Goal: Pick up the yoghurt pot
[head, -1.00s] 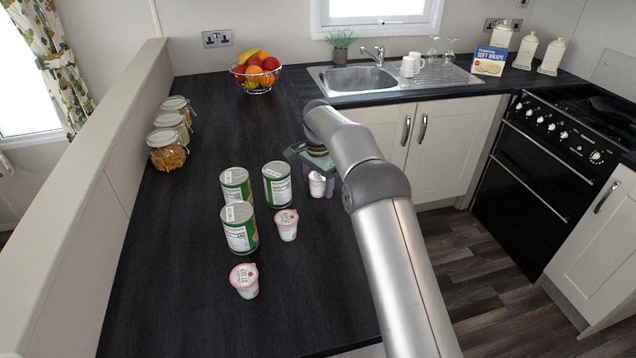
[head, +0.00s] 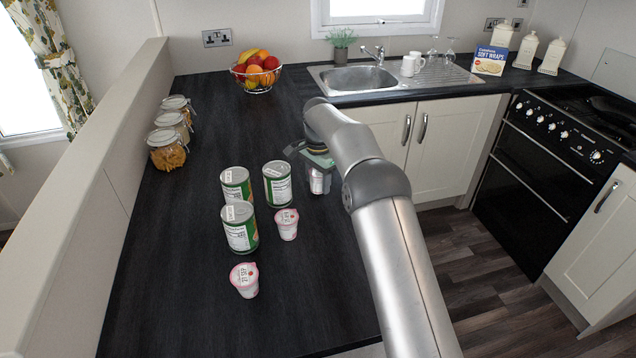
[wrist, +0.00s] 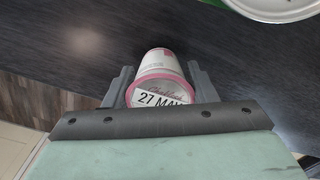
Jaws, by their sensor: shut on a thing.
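Three small white yoghurt pots with pink rims and dated lids show on the dark worktop. One yoghurt pot (head: 317,181) is at my gripper (head: 318,176), right of the cans and partly hidden by the gripper. In the wrist view this pot (wrist: 158,72) sits between the two fingers of my gripper (wrist: 158,88), its lid reading "27 MA…", the rest hidden. The gripper is shut on it. A second pot (head: 287,225) stands beside the cans. A third pot (head: 244,281) stands nearest the front.
Three green-labelled cans (head: 240,228) stand left of the held pot; one can's edge (wrist: 275,8) shows in the wrist view. Glass jars (head: 166,150) line the left side. A fruit bowl (head: 257,76) and sink (head: 352,79) are at the back.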

